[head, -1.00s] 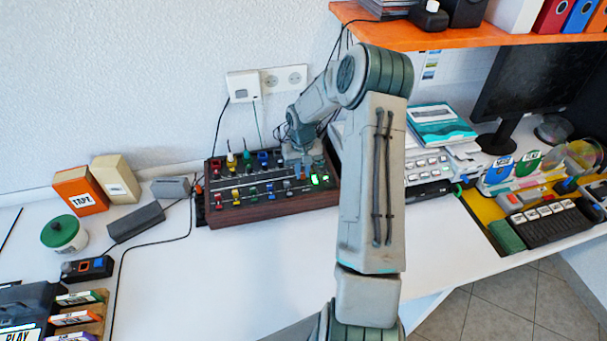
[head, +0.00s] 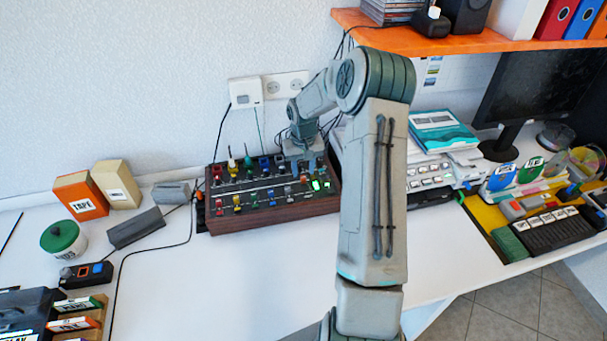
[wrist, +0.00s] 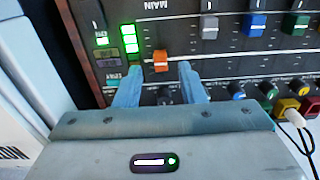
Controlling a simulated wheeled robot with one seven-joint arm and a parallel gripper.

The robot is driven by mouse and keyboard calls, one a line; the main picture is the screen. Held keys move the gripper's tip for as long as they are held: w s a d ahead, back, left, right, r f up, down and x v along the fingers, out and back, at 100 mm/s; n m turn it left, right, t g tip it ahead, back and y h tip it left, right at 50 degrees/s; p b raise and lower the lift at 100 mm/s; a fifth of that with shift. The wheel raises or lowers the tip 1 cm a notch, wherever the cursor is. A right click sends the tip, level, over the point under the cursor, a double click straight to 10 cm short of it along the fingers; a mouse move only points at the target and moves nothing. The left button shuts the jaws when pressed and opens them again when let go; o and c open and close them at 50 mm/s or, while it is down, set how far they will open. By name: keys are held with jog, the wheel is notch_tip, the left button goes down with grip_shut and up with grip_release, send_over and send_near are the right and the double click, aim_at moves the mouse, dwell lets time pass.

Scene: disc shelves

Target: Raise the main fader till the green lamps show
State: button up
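The mixing console (head: 260,219) is a dark panel in a wooden case at the back of the desk. In the wrist view, the main fader (wrist: 160,61) has an orange knob beside the printed word MAIN. My gripper (wrist: 157,74) has its two blue fingers apart, with the orange knob between and just beyond the tips; no contact shows. Green lamps (wrist: 129,38) glow in a column left of the fader, and another green lamp (wrist: 102,41) is lit further left. In the head view, my gripper hangs over the console's right end and partly hides it.
A wall socket (head: 286,86) is behind the console. An orange shelf (head: 400,42) overhangs at the upper right. Free desk (head: 240,280) lies in front.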

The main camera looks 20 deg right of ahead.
aim_at(303, 177)
notch_tip(303, 177, up, 11)
jog(key=shift+b, duration=0.45)
jog(key=s+a+r+n+t+h, duration=0.1)
jog(key=s+a+r, duration=0.85)
jog(key=s, duration=0.35)
jog(key=s+a+t, duration=0.1)
jog(key=s+a, duration=0.2)
jog(key=s, duration=0.5)
jog(key=s+a+n+t+y, duration=0.1)
jog(key=s+a, duration=0.2)
jog(key=s, duration=0.6)
jog(key=shift+a+f, duration=0.2)
jog(key=shift+f, duration=0.05)
jog(key=shift+a, duration=0.1)
